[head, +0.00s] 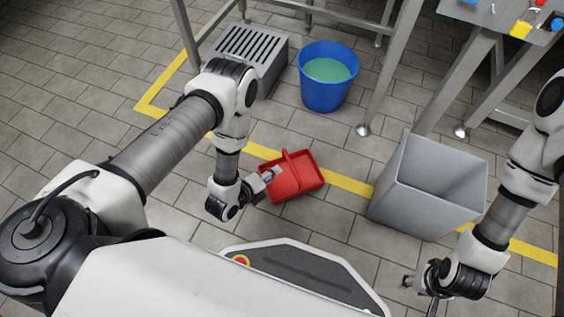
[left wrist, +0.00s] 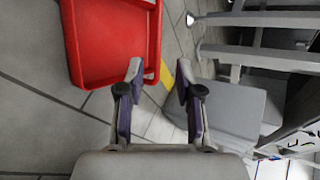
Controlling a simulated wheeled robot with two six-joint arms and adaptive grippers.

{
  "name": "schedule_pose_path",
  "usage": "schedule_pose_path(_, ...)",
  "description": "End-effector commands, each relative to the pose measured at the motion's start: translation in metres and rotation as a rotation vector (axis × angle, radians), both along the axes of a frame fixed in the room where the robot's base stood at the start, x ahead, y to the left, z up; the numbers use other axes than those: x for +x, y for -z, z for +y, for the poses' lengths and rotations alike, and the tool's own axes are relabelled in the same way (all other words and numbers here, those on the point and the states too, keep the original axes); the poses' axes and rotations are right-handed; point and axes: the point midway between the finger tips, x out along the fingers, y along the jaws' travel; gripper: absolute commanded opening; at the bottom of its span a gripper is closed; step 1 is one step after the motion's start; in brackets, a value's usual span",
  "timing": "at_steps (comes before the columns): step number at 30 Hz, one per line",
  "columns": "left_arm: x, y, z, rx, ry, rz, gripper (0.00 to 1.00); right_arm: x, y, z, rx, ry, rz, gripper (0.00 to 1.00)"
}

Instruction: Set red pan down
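The red pan (head: 306,182) appears to rest on the tiled floor beside the yellow line, in the middle of the head view.
A grey open bin (head: 404,203) stands right of the pan. A blue bucket (head: 327,95) with green contents and a grey slatted box (head: 265,70) stand behind. Metal table legs (head: 388,70) rise at the back.

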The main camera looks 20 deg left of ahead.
Motion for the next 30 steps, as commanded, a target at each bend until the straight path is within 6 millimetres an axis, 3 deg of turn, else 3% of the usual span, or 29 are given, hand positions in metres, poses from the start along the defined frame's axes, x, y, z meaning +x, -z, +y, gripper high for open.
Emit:
schedule_pose_path(3,-0.009,-0.007,0.003,-0.001,0.000,0.002,0.36,0.000,-0.007,0.000,0.000,0.000,0.000,0.40)
schedule_pose_path(10,-0.011,-0.006,0.004,-0.003,-0.001,0.002,0.36,0.000,-0.006,0.000,0.000,0.000,0.000,0.40)
schedule_pose_path(14,-0.015,-0.006,0.008,-0.083,-0.086,0.107,0.36,0.000,-0.006,0.000,0.000,0.000,0.000,0.40)
schedule_pose_path(17,-0.030,-0.010,0.019,-0.251,-0.301,0.321,0.36,0.000,-0.006,0.000,0.000,0.000,0.000,0.40)
schedule_pose_path(19,-0.050,-0.016,0.029,-0.400,-0.545,0.509,0.36,0.000,-0.006,0.000,0.000,0.000,0.000,0.40)
schedule_pose_path(24,-0.121,-0.047,0.051,-0.708,-1.304,0.849,0.36,0.000,-0.006,0.000,0.000,0.000,0.000,0.40)
schedule_pose_path(27,-0.158,-0.068,0.059,-0.804,-1.690,0.911,0.36,0.000,-0.006,0.000,0.000,0.000,0.000,0.40)
schedule_pose_path(30,-0.179,-0.082,0.062,-0.848,-1.916,0.914,0.36,0.000,-0.006,0.000,0.000,0.000,0.000,0.40)
